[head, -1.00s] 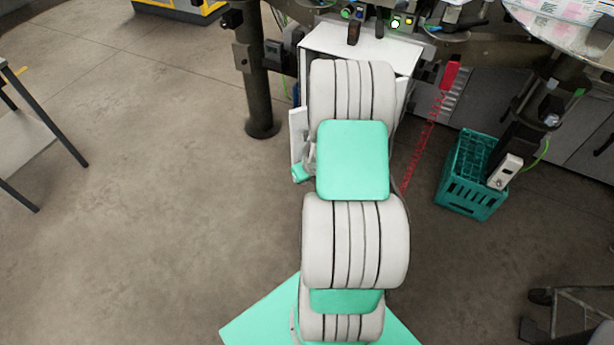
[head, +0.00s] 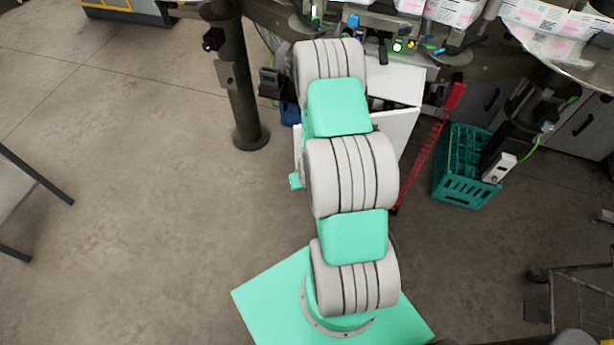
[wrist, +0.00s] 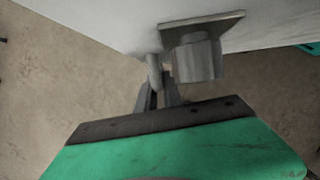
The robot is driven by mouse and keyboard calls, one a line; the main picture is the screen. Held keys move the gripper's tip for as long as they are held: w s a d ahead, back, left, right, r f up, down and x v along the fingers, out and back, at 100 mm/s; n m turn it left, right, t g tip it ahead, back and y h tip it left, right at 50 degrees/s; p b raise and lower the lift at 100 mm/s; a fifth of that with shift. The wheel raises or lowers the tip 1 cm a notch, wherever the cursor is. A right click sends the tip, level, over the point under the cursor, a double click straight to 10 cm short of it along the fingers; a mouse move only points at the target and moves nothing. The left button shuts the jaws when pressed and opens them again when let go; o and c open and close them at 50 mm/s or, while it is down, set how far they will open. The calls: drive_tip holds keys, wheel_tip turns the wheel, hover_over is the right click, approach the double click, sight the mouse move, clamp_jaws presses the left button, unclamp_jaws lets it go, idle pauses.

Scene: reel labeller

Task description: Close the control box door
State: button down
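The white control box (head: 402,84) stands under the bench behind my arm in the head view. A white door panel (head: 397,128) hangs at an angle from it, open, and my arm covers its middle. In the wrist view the white panel (wrist: 100,18) fills the top. A square metal plate with a grey cylindrical latch (wrist: 198,58) sticks out from it. My gripper (wrist: 160,92) has its dark fingers just below the panel, left of the latch. A grey rounded rod (wrist: 153,72) overlaps the fingertips. I cannot tell whether they grip it. In the head view my arm hides the fingers.
A dark post (head: 240,90) stands left of the box. A red slanted bar (head: 430,145) and a teal crate (head: 464,170) are to the right. Bench equipment overhangs the box. A wire cart (head: 580,290) is at the lower right.

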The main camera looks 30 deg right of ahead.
drive_tip(key=c, duration=2)
unclamp_jaws()
drive_tip(key=s+a+f, duration=0.1)
drive_tip(key=s, duration=0.2)
drive_tip(key=s+a+f+g, duration=0.1)
drive_tip(key=s+a+f, duration=0.1)
drive_tip(key=s, duration=0.1)
drive_tip(key=s+a+f+g, duration=0.1)
drive_tip(key=s+f, duration=0.1)
drive_tip(key=s, duration=0.2)
drive_tip(key=shift+a+y, duration=0.15)
drive_tip(key=shift+y, duration=0.25)
drive_tip(key=shift+c, duration=0.2)
drive_tip(key=shift+o, duration=0.7)
drive_tip(key=shift+a, duration=0.25)
drive_tip(key=o, duration=0.4)
drive_tip(key=shift+w+d+r, duration=0.15)
drive_tip(key=shift+w+d, duration=0.15)
drive_tip(key=shift+w, duration=0.05)
drive_tip(key=shift+r, duration=0.1)
wheel_tip(320, 180, up, 8)
drive_tip(key=s, duration=0.1)
drive_tip(key=shift+s+a+f, duration=0.15)
drive_tip(key=shift+s+f, duration=0.1)
